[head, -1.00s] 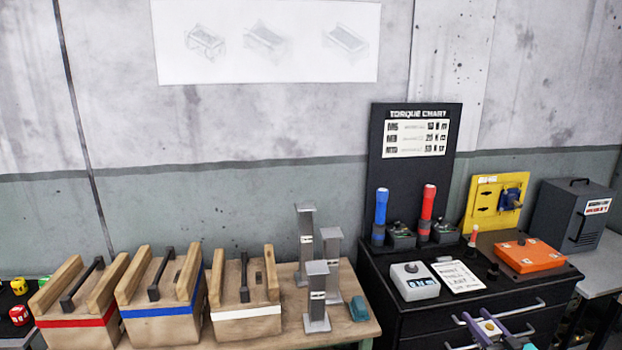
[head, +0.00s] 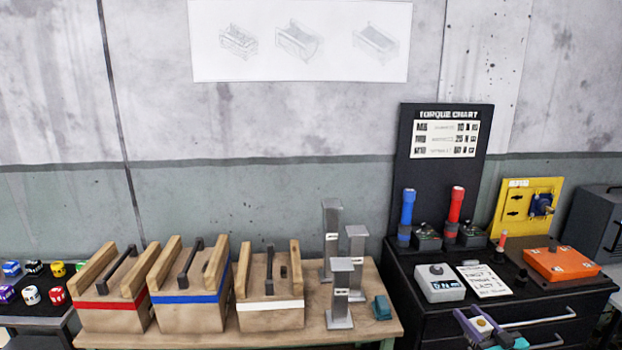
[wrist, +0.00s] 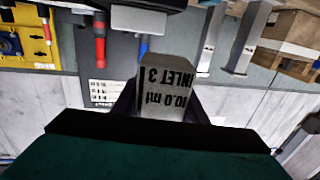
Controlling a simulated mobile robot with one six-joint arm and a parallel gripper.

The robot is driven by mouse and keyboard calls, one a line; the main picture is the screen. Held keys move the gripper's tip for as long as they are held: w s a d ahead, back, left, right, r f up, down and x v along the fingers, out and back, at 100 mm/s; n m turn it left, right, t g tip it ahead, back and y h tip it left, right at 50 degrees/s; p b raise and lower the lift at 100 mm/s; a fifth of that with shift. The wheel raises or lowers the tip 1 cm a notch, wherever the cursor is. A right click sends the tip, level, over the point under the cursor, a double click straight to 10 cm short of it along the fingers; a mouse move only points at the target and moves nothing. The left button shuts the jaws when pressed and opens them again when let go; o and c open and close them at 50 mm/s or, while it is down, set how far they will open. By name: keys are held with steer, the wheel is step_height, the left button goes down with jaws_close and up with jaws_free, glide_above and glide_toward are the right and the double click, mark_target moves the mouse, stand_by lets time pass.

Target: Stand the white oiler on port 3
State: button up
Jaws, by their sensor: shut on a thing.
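My gripper (head: 482,325), with purple fingers, is at the bottom right of the head view, in front of the black drawer cabinet. It is shut on a pale thing with a yellow spot on top, which looks like the white oiler. In the wrist view the held oiler (wrist: 165,85) shows a pale grey-white face reading "INLET 3" and "10.0 ml", upside down in the picture. Its lower part is hidden by my gripper. I cannot make out a port 3 marking elsewhere.
Three wooden boxes, striped red (head: 112,304), blue (head: 190,297) and white (head: 270,307), stand on a wooden bench beside grey posts (head: 341,290). The black cabinet (head: 415,318) carries flashlights, a meter (head: 440,284) and an orange case (head: 561,263). Several coloured small items sit far left.

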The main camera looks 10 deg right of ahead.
steer(key=w+a+n+g+y, duration=0.1)
steer(key=w+a+n+y, duration=0.2)
steer(key=a, duration=0.6)
steer(key=w+a+n+g+y, duration=0.1)
steer(key=w+a+y, duration=0.2)
steer(key=w+a, duration=0.45)
steer(key=s+a+r+n+g+y+b, duration=0.1)
steer(key=a+n+g+y, duration=0.4)
steer(key=a, duration=1.7)
steer(key=shift+s+a+n+g+y, duration=0.25)
steer(key=shift+s+n+y, duration=0.25)
steer(key=shift+s+y, duration=0.5)
steer(key=shift+w+d+r, duration=0.1)
steer(key=shift+w, duration=0.05)
steer(key=shift+d, duration=0.4)
